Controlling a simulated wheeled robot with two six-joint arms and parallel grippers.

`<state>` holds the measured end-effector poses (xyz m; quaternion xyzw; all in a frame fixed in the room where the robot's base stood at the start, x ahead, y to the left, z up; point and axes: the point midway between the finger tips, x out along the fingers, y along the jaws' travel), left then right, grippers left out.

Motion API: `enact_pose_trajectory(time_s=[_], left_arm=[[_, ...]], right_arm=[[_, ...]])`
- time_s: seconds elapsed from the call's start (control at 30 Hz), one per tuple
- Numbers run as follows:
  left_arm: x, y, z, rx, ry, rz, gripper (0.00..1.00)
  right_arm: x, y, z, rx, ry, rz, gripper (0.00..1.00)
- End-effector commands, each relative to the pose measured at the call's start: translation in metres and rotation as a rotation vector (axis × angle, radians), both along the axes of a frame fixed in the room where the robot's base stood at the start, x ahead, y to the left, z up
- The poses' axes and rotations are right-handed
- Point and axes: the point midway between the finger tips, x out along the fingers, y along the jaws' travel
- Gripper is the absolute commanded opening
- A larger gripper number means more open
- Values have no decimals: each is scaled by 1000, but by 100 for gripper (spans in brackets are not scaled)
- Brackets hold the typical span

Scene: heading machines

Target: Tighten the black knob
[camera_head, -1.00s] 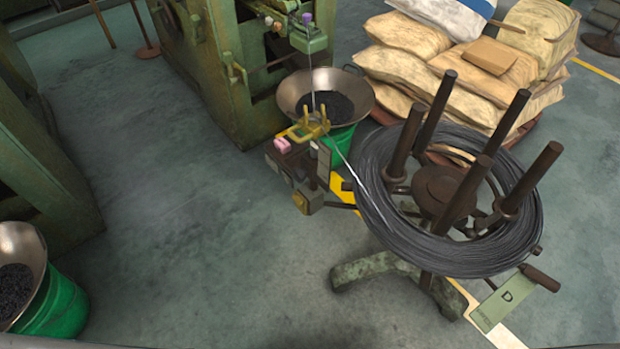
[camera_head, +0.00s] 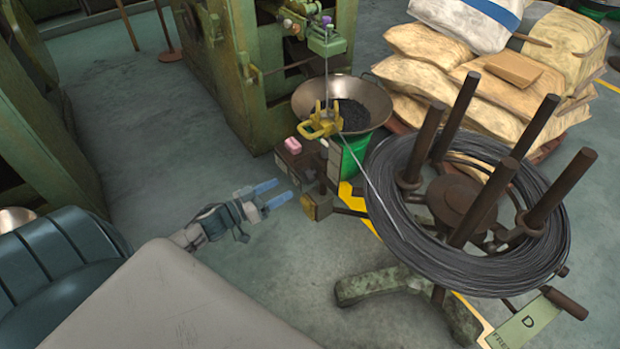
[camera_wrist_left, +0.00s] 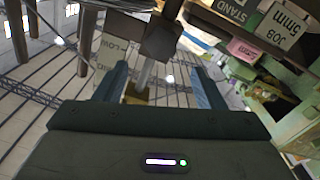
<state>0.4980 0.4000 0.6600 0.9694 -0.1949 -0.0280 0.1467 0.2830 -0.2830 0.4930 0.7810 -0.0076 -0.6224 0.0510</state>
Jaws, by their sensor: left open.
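My left gripper (camera_head: 284,190) reaches in from the left, its two blue fingers apart and empty. It points at the small dark device (camera_head: 318,180) beside the wire coil stand, a short gap away. This device has dark blocks, a pink block (camera_head: 292,145) and a yellowish round end (camera_head: 311,207). In the left wrist view, my left gripper's fingers (camera_wrist_left: 158,68) stand either side of a pale metal rod (camera_wrist_left: 146,74) below a dark block (camera_wrist_left: 158,38). I cannot tell for certain which dark part is the black knob. My right gripper is not in view.
The wire coil (camera_head: 395,225) sits on a stand with upright posts right of the device. A metal bowl (camera_head: 372,93) of dark pieces stands behind, beside a green machine (camera_head: 240,80). Sacks (camera_head: 480,85) are stacked at the back right.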

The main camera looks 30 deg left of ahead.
Motion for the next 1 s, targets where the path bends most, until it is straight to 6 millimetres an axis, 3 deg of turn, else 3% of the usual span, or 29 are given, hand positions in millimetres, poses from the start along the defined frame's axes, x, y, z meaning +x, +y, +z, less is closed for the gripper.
enact_pose_trajectory(time_s=[0.3, 0.5, 0.9, 0.93, 1.0], left_arm=[[52, -21, 2, -1, -2, 5, 63], [75, -30, 1, 1, -1, 4, 63], [82, -33, -1, 2, 2, 4, 63], [82, -33, -1, 2, 2, 4, 61], [82, -33, -1, 2, 2, 4, 48]], right_arm=[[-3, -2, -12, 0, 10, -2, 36], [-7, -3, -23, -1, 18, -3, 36], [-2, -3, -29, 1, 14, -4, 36], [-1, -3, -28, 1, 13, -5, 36], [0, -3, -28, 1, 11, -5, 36]])
